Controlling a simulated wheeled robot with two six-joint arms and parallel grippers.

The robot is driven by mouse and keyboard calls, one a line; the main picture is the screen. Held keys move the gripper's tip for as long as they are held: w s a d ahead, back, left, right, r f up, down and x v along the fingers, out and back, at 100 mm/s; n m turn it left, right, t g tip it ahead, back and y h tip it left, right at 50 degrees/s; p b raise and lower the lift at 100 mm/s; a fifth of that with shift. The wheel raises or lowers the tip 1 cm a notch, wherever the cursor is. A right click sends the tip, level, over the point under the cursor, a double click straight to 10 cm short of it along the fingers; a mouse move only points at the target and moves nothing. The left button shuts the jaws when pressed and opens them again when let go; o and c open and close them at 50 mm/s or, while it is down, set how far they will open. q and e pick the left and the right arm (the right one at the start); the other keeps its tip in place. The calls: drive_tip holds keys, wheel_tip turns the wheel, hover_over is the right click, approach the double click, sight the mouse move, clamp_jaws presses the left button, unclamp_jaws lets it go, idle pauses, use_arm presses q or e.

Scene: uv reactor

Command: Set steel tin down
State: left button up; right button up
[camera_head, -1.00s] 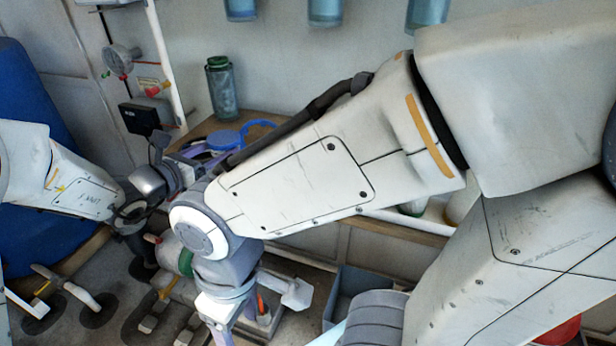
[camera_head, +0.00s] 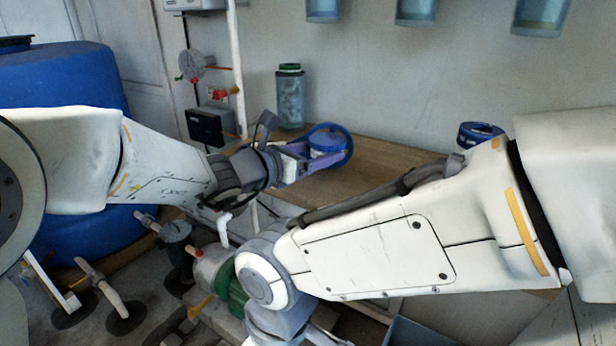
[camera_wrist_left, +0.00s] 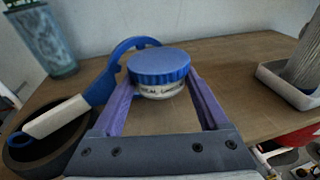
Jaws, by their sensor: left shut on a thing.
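The steel tin (camera_head: 326,143) has a blue lid and sits between the purple fingers of my left gripper (camera_head: 308,154) over the wooden bench. In the left wrist view the tin (camera_wrist_left: 159,70) shows a pale, lettered side under its ribbed lid. The left gripper (camera_wrist_left: 162,92) is shut on it, one finger on each side. The tin looks upright. I cannot tell whether its base touches the bench (camera_head: 385,178). My right arm crosses the front of the head view; its gripper is out of the picture.
A blue hooped tool (camera_wrist_left: 92,90) with a white handle lies left of the tin, near a dark ring (camera_wrist_left: 45,145). A green-lidded bottle (camera_head: 290,97) stands behind. A white tray (camera_wrist_left: 285,85) holding a grey cylinder is at right. Bare bench lies between tin and tray.

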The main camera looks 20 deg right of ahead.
sight(302, 184)
use_arm(q)
drive_tip(key=shift+w+a+f, duration=0.95)
drive_tip(key=shift+w+a, duration=0.15)
drive_tip(key=shift+a, duration=0.15)
wheel_tip(302, 184, down, 4)
drive_tip(key=shift+f+b, duration=0.1)
drive_tip(key=shift+b, duration=0.9)
drive_tip(key=o, duration=1.5)
drive_tip(key=shift+a, duration=0.1)
drive_tip(key=p+v, duration=0.1)
drive_tip(key=v, duration=1.1)
drive_tip(key=shift+p, duration=0.35)
